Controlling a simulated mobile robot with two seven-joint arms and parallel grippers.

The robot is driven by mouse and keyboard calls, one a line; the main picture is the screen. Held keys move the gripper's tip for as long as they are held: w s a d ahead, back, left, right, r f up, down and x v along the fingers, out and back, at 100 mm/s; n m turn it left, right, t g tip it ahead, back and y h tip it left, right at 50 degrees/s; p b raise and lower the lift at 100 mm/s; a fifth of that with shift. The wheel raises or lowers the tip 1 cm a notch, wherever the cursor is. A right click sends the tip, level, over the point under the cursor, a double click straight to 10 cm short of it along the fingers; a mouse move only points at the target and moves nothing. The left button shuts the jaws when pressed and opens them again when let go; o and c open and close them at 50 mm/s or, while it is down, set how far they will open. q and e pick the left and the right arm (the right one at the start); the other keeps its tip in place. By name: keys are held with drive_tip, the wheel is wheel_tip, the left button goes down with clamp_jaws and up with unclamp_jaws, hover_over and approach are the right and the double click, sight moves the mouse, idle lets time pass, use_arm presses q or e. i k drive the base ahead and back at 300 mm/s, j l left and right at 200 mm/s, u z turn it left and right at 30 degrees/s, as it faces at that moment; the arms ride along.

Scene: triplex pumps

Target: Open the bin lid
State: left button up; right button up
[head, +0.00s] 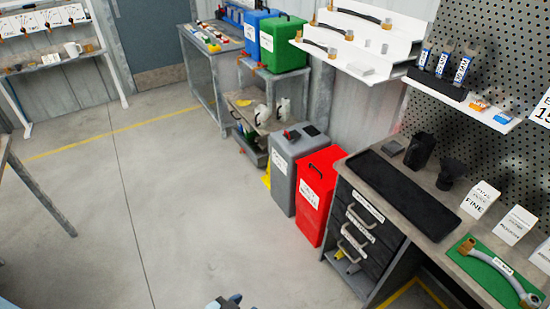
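A red bin (315,200) stands upright on the floor beside the drawer bench, with a white label on its front. Its top looks closed. A grey bin (285,185) stands just left of it, also labelled, with a small red item and a dark patch on its top. Its top also looks closed. A small blue-grey and black piece (228,302) shows at the bottom edge, probably the tip of my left gripper. It is well short of the bins, and its fingers are too cut off to read. My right gripper is not in view.
The drawer bench (363,228) stands right of the red bin, with a black tray (400,185) on top. A metal rack (250,130) behind the bins carries green (280,45) and blue containers. Open concrete floor (170,210) lies left of the bins.

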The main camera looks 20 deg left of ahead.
sight(318, 166)
drive_tip(key=u, duration=0.3)
drive_tip(key=i+j, duration=0.4)
drive_tip(key=i+j+z, duration=0.15)
drive_tip(key=i+j, duration=0.65)
drive_tip(key=i+j+z, duration=0.15)
drive_tip(key=i+j, duration=0.25)
drive_tip(key=j, duration=0.2)
drive_tip(key=i+j, duration=0.35)
drive_tip(key=j, duration=0.15)
drive_tip(key=i+j+z, duration=0.1)
drive_tip(key=i+j, duration=0.25)
drive_tip(key=j, duration=0.15)
